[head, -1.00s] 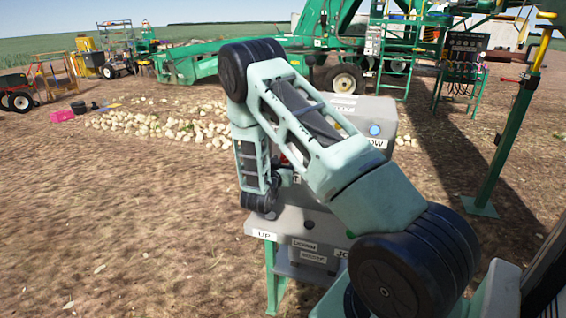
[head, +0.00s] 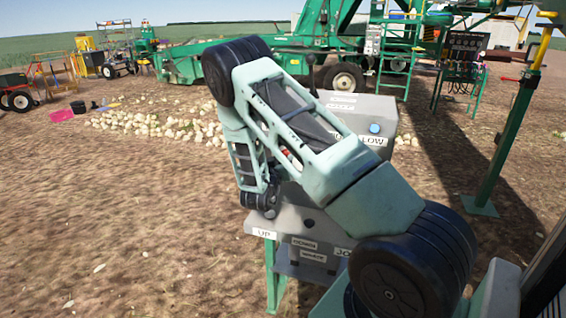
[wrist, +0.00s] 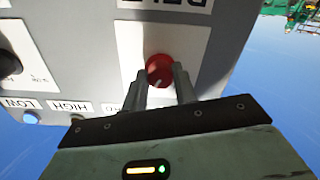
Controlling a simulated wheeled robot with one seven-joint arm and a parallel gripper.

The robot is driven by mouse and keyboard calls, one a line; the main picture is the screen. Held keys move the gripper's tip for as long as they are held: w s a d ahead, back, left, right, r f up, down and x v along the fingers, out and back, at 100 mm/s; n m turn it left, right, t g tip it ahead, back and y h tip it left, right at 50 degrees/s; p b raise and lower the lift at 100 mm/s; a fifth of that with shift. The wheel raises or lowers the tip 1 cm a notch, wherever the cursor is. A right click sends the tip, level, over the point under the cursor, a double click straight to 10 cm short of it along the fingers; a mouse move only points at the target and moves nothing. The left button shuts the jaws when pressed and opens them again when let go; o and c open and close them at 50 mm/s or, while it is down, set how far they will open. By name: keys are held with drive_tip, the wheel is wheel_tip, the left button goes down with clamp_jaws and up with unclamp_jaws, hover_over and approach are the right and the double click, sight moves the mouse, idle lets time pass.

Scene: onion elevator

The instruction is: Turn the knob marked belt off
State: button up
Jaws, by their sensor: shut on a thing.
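The red knob (wrist: 159,70) is on the grey control panel (wrist: 85,55) in the wrist view, with a white pointer mark on its face. A white label (wrist: 165,5), upside down and cut by the frame edge, appears to read BELT beside it. My gripper (wrist: 166,80) is shut on the red knob, with one finger on each side. In the head view my arm covers the knob and my gripper; the grey control box (head: 375,108) shows behind the arm.
A black knob (wrist: 8,64) and labels LOW (wrist: 20,103) and HIGH (wrist: 70,106) are on the same panel. A blue button (head: 375,128) and UP label (head: 264,233) show in the head view. A green post (head: 510,130) stands to the right.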

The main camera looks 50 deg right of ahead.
drive_tip(key=shift+n+p, duration=0.65)
drive_tip(key=shift+n, duration=6.65)
drive_tip(key=o, duration=1)
drive_tip(key=b+v, duration=0.3)
drive_tip(key=v, duration=1.4)
drive_tip(key=shift+s+a+b, duration=0.2)
drive_tip(key=shift+b, duration=0.2)
